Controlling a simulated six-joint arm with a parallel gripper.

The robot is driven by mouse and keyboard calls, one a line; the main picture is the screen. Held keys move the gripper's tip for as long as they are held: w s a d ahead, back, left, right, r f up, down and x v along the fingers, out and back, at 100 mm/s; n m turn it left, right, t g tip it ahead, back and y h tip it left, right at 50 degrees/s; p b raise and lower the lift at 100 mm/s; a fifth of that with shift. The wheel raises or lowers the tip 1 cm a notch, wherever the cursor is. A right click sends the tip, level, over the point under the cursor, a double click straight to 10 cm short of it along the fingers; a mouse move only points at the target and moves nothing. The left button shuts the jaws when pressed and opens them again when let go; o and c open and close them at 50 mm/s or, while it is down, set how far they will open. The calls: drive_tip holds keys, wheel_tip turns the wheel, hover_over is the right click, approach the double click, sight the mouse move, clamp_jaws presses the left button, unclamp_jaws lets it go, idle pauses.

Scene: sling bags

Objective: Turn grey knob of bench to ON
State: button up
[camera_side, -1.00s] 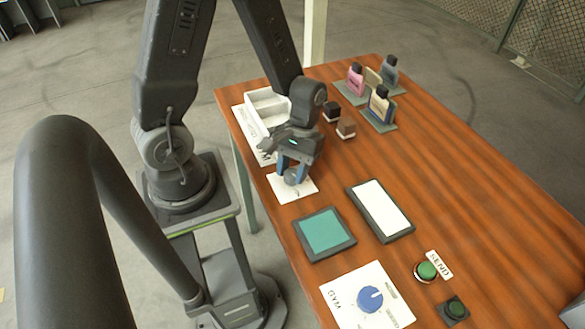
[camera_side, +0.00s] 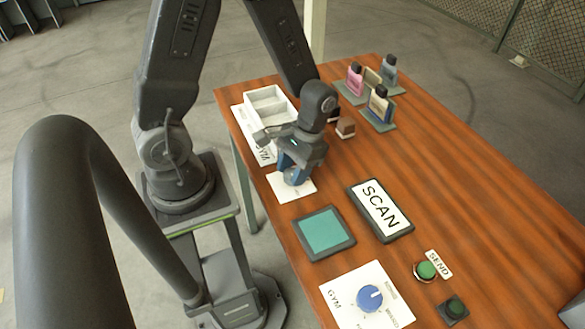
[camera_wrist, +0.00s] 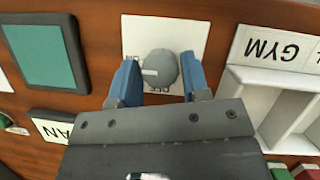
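The grey knob (camera_wrist: 162,68) sits on a white plate (camera_wrist: 195,35) in the wrist view. A pale mark on it points left, close to the partly covered ON label. The OFF label lies below the knob, partly hidden. My gripper (camera_wrist: 160,78) has its two blue fingers on either side of the knob, seemingly touching it. In the side view my gripper (camera_side: 293,172) is down at the plate (camera_side: 283,190) and covers most of the knob (camera_side: 293,178).
A white divided tray (camera_side: 270,105) stands behind my gripper. Nearer are a green screen (camera_side: 323,232), a SCAN sign (camera_side: 380,209), a blue knob (camera_side: 370,298) on a GYM plate, and a green button (camera_side: 426,270). Small bags (camera_side: 380,105) stand at the back right.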

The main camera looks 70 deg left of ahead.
drive_tip(key=o, duration=0.3)
drive_tip(key=shift+o, duration=0.2)
drive_tip(key=v, duration=1.3)
drive_tip(key=shift+w+r, duration=0.2)
drive_tip(key=shift+r, duration=0.15)
drive_tip(key=shift+a, duration=0.1)
drive_tip(key=s+d+r+m+t+y, duration=0.1)
drive_tip(key=s+d+r+m+t, duration=0.1)
drive_tip(key=s+r+t, duration=0.5)
drive_tip(key=shift+s+d+r+m+t, duration=0.35)
drive_tip(key=shift+d+r+m+t, duration=0.05)
drive_tip(key=shift+r+t, duration=1.1)
